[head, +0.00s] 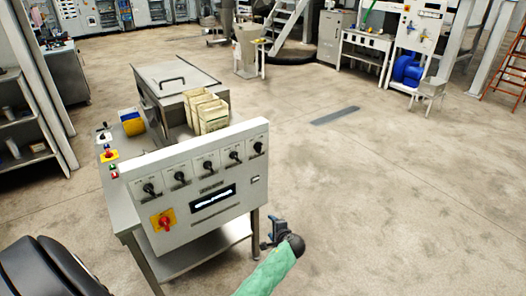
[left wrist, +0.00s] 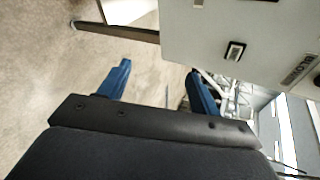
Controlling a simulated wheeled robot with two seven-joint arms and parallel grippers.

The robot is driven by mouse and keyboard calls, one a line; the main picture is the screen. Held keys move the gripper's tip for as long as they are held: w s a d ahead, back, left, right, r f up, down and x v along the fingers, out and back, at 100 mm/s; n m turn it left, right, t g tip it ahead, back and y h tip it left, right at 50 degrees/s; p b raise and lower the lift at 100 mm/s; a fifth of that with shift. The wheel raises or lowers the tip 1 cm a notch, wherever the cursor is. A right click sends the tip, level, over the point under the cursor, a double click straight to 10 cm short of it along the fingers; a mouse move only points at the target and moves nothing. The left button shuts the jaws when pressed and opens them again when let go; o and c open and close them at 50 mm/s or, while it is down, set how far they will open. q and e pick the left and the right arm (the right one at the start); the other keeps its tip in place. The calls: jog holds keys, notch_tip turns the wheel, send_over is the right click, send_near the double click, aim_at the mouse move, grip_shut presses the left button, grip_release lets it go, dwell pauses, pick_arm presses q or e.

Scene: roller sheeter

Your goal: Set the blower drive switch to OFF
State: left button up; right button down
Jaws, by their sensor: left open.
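The control panel (head: 195,185) is a pale, sloped box on a metal stand. A small switch shows at the panel's right end in the head view (head: 256,179). I cannot tell which way it is set. My right gripper is not in view.
The panel carries a row of black knobs (head: 207,166), a display (head: 213,197) and a red-on-yellow switch (head: 162,220). Cream bins (head: 211,115) stand behind it. A side box holds another red-on-yellow switch (head: 109,156). The floor to the right (head: 390,200) is clear.

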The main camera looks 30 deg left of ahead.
pick_arm(q)
jog(key=w+a+r+y, duration=0.2)
jog(key=w+r, duration=0.1)
jog(key=r, duration=0.4)
jog(key=w+a+r+y, duration=0.1)
jog(key=w+a+r, duration=0.1)
jog(key=w+r, duration=0.3)
jog(key=y+p, duration=0.2)
jog(key=y, duration=0.1)
send_near(261, 148)
jog(key=a, duration=0.2)
jog(key=p+x, duration=0.1)
jog(key=x, duration=0.2)
jog(key=p+x, duration=0.1)
jog(key=x, duration=0.2)
jog(key=shift+w+d+f+p, duration=0.1)
jog(key=shift+w+d+p, duration=0.05)
jog(key=shift+w+p, duration=0.2)
jog(key=shift+w+a+f, duration=0.1)
jog(key=shift+w+a, duration=0.1)
jog(key=shift+a, duration=0.45)
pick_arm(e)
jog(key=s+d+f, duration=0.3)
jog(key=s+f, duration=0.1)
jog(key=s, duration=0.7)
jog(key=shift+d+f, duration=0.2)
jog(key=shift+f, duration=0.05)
